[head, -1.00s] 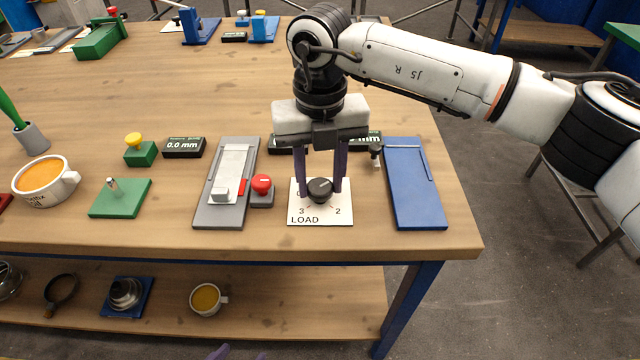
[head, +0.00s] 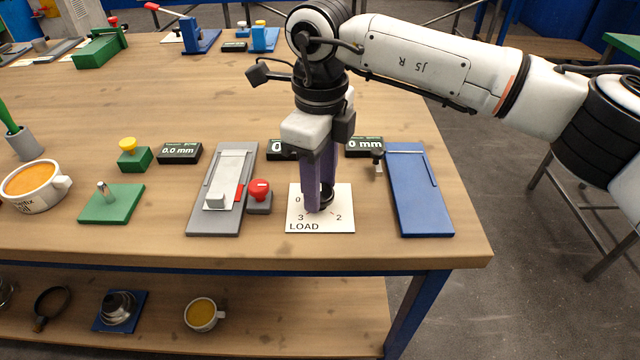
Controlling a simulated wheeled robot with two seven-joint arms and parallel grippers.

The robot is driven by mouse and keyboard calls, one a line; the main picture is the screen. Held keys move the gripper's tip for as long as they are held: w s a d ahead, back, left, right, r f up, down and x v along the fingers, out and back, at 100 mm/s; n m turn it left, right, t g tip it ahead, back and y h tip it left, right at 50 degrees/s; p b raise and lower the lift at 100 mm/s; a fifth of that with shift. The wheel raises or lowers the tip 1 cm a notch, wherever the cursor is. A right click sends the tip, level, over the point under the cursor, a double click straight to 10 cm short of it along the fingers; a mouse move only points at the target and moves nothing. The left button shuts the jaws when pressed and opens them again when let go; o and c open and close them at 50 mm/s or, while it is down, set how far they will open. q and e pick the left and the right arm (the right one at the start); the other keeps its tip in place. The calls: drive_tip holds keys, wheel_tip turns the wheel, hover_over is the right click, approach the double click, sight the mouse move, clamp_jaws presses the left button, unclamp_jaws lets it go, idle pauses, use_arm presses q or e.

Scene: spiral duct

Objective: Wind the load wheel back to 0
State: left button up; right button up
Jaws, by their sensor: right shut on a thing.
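The load wheel is a small black knob (head: 326,199) on a white square plate (head: 338,220) marked LOAD, with 0, 3 and 2 visible around it. My right gripper (head: 319,202) points straight down over the plate, its purple fingers shut on the knob. The gripper is turned so one finger stands in front of the knob and hides much of it. The knob's pointer and the number at the upper right are hidden. My left gripper is not in this view.
A red button (head: 259,191) and a grey slide fixture (head: 222,190) stand left of the plate. A blue board (head: 418,190) stands to the right. Small displays (head: 364,147) sit behind. The table's front edge (head: 300,259) is close in front.

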drive_tip(key=n, duration=0.3)
drive_tip(key=shift+n, duration=0.4)
drive_tip(key=n, duration=0.3)
drive_tip(key=shift+n, duration=0.3)
drive_tip(key=n, duration=0.4)
drive_tip(key=shift+n, duration=1.3)
drive_tip(key=o, duration=1.1)
drive_tip(key=shift+c, duration=0.2)
